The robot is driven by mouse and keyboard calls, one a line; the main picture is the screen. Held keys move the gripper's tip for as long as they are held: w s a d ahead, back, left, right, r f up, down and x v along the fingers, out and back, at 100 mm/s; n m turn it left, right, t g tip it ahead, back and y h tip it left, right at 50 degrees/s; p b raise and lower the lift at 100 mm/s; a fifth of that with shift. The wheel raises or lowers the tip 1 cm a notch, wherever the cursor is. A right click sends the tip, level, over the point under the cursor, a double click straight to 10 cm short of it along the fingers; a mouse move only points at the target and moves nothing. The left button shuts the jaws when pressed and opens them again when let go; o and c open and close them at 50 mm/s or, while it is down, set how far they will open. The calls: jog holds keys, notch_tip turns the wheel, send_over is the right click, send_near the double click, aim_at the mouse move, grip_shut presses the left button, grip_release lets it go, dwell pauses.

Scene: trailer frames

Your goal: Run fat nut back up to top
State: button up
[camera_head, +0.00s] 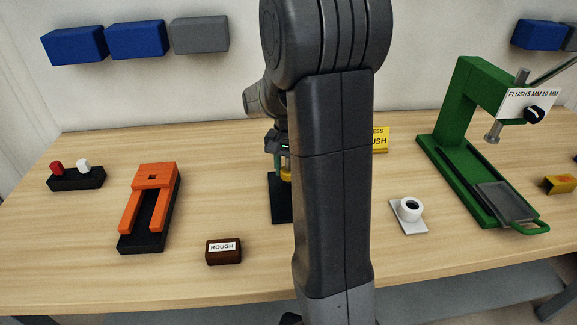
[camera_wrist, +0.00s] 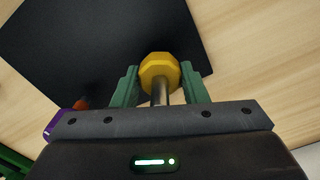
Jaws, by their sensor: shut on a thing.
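A fat yellow nut (camera_wrist: 160,72) sits around a grey metal rod (camera_wrist: 160,97) in the wrist view, over a black plate (camera_wrist: 85,45). My gripper (camera_wrist: 160,82) has its green fingers on either side of the nut and is shut on it. In the head view the nut (camera_head: 286,174) shows as a small yellow patch left of my arm, below my gripper (camera_head: 284,163). The black plate (camera_head: 281,205) stands on the table there, partly hidden by my arm. How high the nut sits on the rod is hard to tell.
An orange fixture (camera_head: 157,176), a ROUGH block (camera_head: 224,252) and a red-and-white button box (camera_head: 76,180) are on the left of the table (camera_head: 70,235). A white ring part (camera_head: 410,210), a yellow sign (camera_head: 381,140) and a green press (camera_head: 455,125) stand right.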

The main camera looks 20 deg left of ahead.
jog(key=n+p, duration=0.1)
jog(key=n, duration=0.4)
jog(key=shift+s+f+n, duration=0.1)
jog(key=shift+f+n, duration=0.05)
jog(key=shift+n, duration=0.15)
jog(key=n, duration=0.5)
jog(key=shift+d, duration=0.1)
jog(key=n, duration=0.5)
jog(key=shift+p, duration=0.4)
jog(key=n, duration=1)
jog(key=shift+f, duration=0.1)
jog(key=n, duration=0.5)
jog(key=shift+p, duration=0.35)
jog(key=n, duration=0.9)
jog(key=shift+n, duration=0.4)
